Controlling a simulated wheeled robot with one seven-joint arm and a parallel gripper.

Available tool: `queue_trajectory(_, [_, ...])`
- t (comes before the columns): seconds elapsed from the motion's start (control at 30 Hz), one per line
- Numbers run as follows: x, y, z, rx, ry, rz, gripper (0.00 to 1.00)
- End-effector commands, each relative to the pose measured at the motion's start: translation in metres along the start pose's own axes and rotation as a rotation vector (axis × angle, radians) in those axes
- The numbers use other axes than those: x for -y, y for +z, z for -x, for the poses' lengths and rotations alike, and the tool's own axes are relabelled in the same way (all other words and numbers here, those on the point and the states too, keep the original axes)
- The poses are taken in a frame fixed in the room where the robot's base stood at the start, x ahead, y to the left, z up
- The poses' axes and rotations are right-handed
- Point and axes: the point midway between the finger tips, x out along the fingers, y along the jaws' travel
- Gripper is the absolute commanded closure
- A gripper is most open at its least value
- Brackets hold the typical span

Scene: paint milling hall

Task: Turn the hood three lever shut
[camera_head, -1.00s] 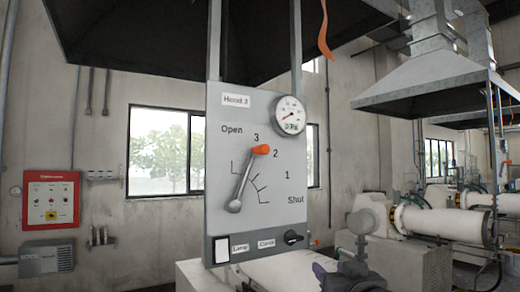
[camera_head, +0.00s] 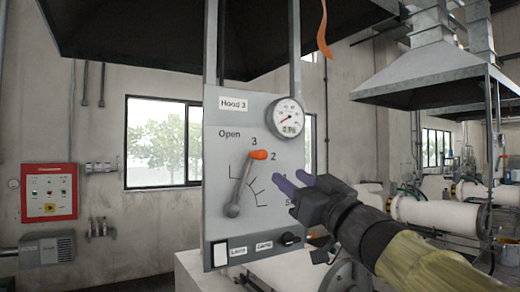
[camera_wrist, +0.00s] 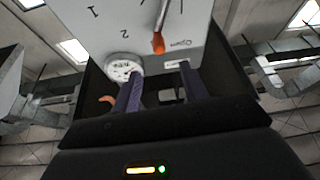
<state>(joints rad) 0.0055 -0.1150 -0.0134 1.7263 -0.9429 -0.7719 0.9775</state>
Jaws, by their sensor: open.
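The Hood 3 panel (camera_head: 221,182) is a grey upright plate with a scale from Open through 3, 2 and 1 to Shut. Its lever (camera_head: 242,183) has an orange knob (camera_head: 258,155) and a pivot low on the left. The lever tilts up and right, its knob between the marks 3 and 2. My gripper (camera_head: 293,182) is open and empty in front of the panel's right side, right of and below the knob, covering part of the 1 and Shut marks. In the wrist view, the orange knob (camera_wrist: 158,43) shows beyond my fingers (camera_wrist: 158,90), apart from them.
A round gauge (camera_head: 288,117) sits at the panel's upper right. A lamp switch (camera_head: 220,253) and a small knob (camera_head: 290,239) are along its lower edge. A dark hood hangs above. A red control box (camera_head: 50,192) is on the left wall. White mills (camera_head: 430,212) stand at right.

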Motion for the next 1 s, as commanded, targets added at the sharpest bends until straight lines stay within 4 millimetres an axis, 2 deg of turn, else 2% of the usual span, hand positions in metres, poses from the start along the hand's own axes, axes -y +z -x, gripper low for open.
queue_trajectory(0.1, [-0.001, -0.003, -0.023, 0.0, 0.0, -0.001, 0.56])
queue_trajectory(0.7, [-0.002, -0.003, -0.127, 0.001, 0.002, 0.001, 0.56])
queue_trajectory(0.83, [-0.002, -0.002, -0.14, 0.0, 0.002, -0.001, 0.56])
queue_trajectory(1.0, [-0.001, -0.001, -0.144, 0.0, 0.002, 0.001, 0.56])
